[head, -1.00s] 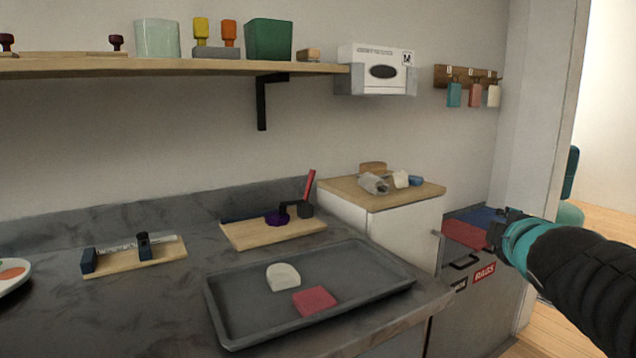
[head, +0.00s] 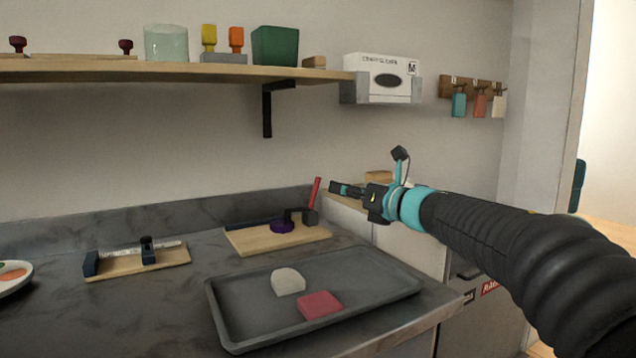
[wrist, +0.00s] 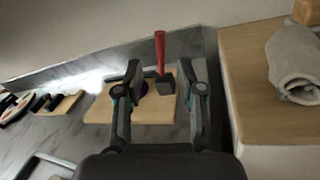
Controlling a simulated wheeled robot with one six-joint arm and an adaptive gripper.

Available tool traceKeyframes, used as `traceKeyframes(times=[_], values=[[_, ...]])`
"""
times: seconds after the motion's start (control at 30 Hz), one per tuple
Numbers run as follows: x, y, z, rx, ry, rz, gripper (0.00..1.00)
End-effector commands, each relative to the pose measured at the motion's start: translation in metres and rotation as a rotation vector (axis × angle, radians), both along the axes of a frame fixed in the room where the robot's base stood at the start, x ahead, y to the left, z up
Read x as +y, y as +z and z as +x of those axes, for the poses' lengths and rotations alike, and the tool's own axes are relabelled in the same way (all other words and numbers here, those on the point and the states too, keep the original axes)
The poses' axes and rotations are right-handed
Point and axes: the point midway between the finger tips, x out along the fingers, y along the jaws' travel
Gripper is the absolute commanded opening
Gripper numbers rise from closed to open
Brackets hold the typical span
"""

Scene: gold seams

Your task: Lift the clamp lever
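The clamp lever (head: 315,190) is a red handle standing up, slightly tilted, from a dark block (head: 309,216) at the right end of a wooden board (head: 255,238). A dark purple round piece (head: 282,227) sits left of the block. My gripper (head: 338,188) is beside the lever on its right in the head view, apart from it. In the wrist view my gripper (wrist: 160,68) is open and empty, and the red lever (wrist: 160,52) shows between its two fingers, farther off. The left finger partly hides the purple piece.
A grey tray (head: 235,320) with a cream block (head: 288,281) and a pink block (head: 319,304) lies in front of the board. A shelf (head: 180,70) hangs above. In the wrist view a wooden-topped cabinet (wrist: 249,95) with a grey cloth roll (wrist: 292,62) stands right.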

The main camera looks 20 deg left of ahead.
Motion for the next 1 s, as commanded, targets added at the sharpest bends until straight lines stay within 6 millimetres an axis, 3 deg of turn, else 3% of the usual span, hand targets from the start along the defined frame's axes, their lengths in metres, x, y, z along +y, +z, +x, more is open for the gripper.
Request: traceKeyframes(times=[0.2,0.5,0.97,1.0], values=[[0.038,0.0,0.02,0.003,0.001,0.001,0.38],[0.074,0.001,0.041,0.001,-0.002,0.0,0.38],[0.083,0.0,0.045,0.002,-0.002,0.001,0.38],[0.083,0.0,0.045,0.002,-0.002,0.001,0.28]])
